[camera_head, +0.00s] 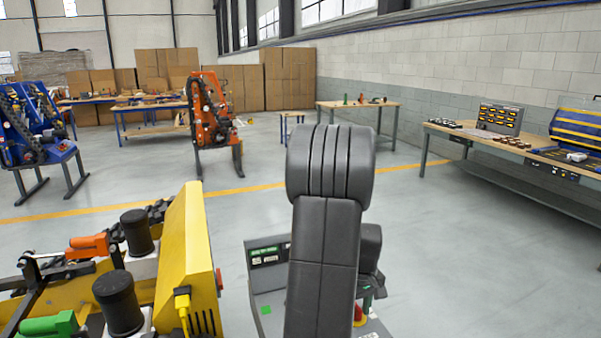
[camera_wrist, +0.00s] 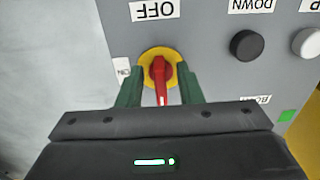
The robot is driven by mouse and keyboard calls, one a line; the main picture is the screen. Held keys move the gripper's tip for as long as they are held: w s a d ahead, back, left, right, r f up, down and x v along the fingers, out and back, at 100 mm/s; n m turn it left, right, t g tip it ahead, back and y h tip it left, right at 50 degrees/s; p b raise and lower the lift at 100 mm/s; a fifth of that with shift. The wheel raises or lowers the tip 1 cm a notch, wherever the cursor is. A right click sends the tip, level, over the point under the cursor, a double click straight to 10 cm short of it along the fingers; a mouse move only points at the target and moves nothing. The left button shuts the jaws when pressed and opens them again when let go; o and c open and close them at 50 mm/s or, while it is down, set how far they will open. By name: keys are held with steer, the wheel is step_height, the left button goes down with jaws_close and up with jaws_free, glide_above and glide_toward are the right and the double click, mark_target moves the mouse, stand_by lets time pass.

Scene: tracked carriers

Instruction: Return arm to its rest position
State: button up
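My gripper (camera_wrist: 160,70) shows in the wrist view with its two green fingers apart, one on each side of a red rotary switch handle (camera_wrist: 161,84). The handle sits on a yellow disc, and small gaps show between it and the fingers, so the gripper looks open around it. The handle points towards the gripper, away from the "OFF" label. The grey control panel (camera_wrist: 215,60) fills much of the wrist view. In the head view my arm stands in the middle and hides most of the gripper; part of the panel (camera_head: 267,272) shows beside it.
A yellow carrier (camera_head: 190,245) with black cylinders stands close on the left. An orange machine (camera_head: 208,115) stands behind, with a blue one (camera_head: 35,125) at far left. A workbench (camera_head: 440,150) runs along the right wall. Open floor (camera_head: 470,250) lies to the right.

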steer(key=m, duration=0.1)
steer(key=m+p, duration=0.1)
steer(key=m, duration=0.3)
steer(key=shift+a+f+p, duration=0.1)
steer(key=shift+a+p, duration=0.15)
steer(key=shift+p, duration=0.05)
steer(key=shift+a+m+p, duration=0.1)
steer(key=shift+m+p, duration=0.7)
steer(key=shift+m, duration=1.3)
